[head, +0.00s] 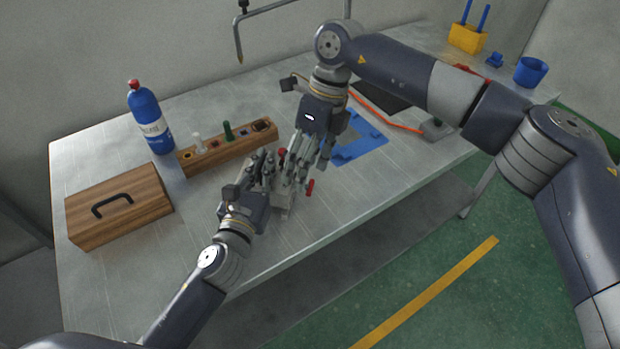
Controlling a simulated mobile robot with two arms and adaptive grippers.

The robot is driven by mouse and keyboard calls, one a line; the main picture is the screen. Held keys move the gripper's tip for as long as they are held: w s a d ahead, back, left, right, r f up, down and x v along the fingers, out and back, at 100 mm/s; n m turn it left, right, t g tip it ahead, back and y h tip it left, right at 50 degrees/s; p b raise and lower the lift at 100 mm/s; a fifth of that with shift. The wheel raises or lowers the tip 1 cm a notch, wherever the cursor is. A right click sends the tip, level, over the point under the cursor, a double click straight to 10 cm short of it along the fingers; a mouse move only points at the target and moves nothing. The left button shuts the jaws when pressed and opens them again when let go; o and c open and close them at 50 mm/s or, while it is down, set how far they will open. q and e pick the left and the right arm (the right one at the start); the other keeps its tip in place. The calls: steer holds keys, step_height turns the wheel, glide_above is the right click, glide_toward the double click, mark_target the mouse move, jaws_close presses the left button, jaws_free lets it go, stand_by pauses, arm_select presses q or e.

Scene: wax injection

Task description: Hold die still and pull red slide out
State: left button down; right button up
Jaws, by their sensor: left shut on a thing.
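The metal die (285,198) sits near the middle of the table's front part, largely hidden by both grippers. A red part (309,187) shows at its right side, and a red knob (282,154) shows behind it between the grippers; I cannot tell which belongs to the slide. My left gripper (264,170) comes from the front left and is shut on the die at its left side. My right gripper (303,165) reaches down from behind, its fingers at the die's right side near the red part. Whether its fingers are closed on anything is too small to tell.
A wooden block with several small items (228,150), a blue bottle (150,120) and a wooden box with a handle (120,207) stand to the left. A blue mat (362,143) lies behind right, with an orange cable nearby. The table's front edge is close to the die.

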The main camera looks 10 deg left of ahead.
mark_target(310, 186)
step_height(310, 186, up, 4)
steer(key=w+n+t+h, duration=0.2)
steer(key=w+n+t, duration=0.1)
steer(key=n, duration=0.1)
step_height(310, 186, down, 12)
steer(key=shift+d+r, duration=0.1)
steer(key=shift+d, duration=0.05)
